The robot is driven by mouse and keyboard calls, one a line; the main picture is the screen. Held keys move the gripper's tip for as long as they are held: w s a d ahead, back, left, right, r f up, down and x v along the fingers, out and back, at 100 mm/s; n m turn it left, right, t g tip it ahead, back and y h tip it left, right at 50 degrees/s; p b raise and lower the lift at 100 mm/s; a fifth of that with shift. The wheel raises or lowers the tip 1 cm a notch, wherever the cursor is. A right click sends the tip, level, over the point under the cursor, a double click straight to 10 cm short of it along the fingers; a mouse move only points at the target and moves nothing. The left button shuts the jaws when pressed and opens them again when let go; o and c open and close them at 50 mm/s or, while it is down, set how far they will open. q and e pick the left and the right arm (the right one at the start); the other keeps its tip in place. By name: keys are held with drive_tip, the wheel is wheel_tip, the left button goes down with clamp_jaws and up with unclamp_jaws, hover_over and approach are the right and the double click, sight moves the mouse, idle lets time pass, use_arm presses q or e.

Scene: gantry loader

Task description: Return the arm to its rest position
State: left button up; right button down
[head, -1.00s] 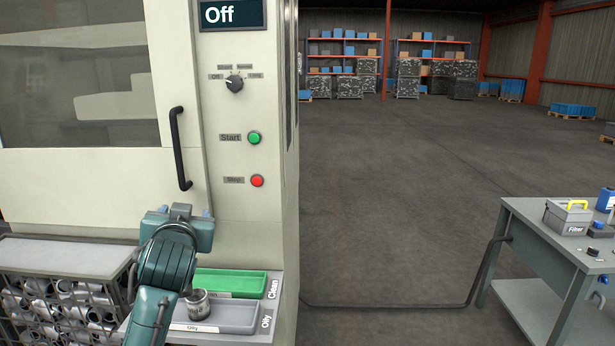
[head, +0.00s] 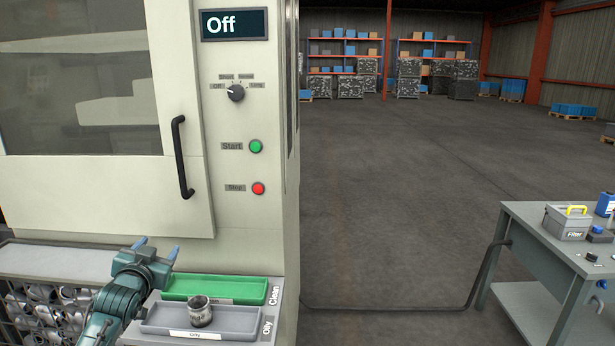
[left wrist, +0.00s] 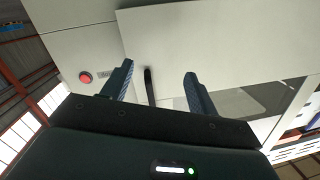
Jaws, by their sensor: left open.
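My left gripper (head: 157,247) is at the lower left in the head view, just left of the green tray. Its two fingers are apart with nothing between them. In the left wrist view the open fingers (left wrist: 158,85) point toward the pale machine front, with the black door handle (left wrist: 150,87) seen beyond the gap between them. That handle (head: 182,157) is above and right of the gripper in the head view. My right gripper is not in view.
The machine display (head: 235,24) reads Off. A small grey metal part (head: 199,312) stands in the grey Oily tray (head: 245,325). The green Clean tray (head: 230,291) behind looks empty. A crate of metal parts (head: 50,300) is at left.

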use_arm(q)
drive_tip(key=s+d+f+m+g+h, duration=0.1)
drive_tip(key=s+d+f+g, duration=0.1)
drive_tip(key=s+d+f, duration=0.5)
drive_tip(key=s+d+f+g+h, duration=0.15)
drive_tip(key=s+d+f, duration=0.25)
drive_tip(key=s+f, duration=0.6)
drive_tip(key=s+d+f+g, duration=0.1)
drive_tip(key=s+d+f, duration=0.1)
drive_tip(key=s, duration=0.5)
drive_tip(key=s+d+f+g+h, duration=0.1)
drive_tip(key=s+d+f, duration=0.1)
drive_tip(key=s+d, duration=0.2)
drive_tip(key=s+d+f+g+h, duration=0.1)
drive_tip(key=s+d+f, duration=0.2)
drive_tip(key=s, duration=0.7)
drive_tip(key=shift+s+n, duration=0.2)
drive_tip(key=shift+n, duration=0.2)
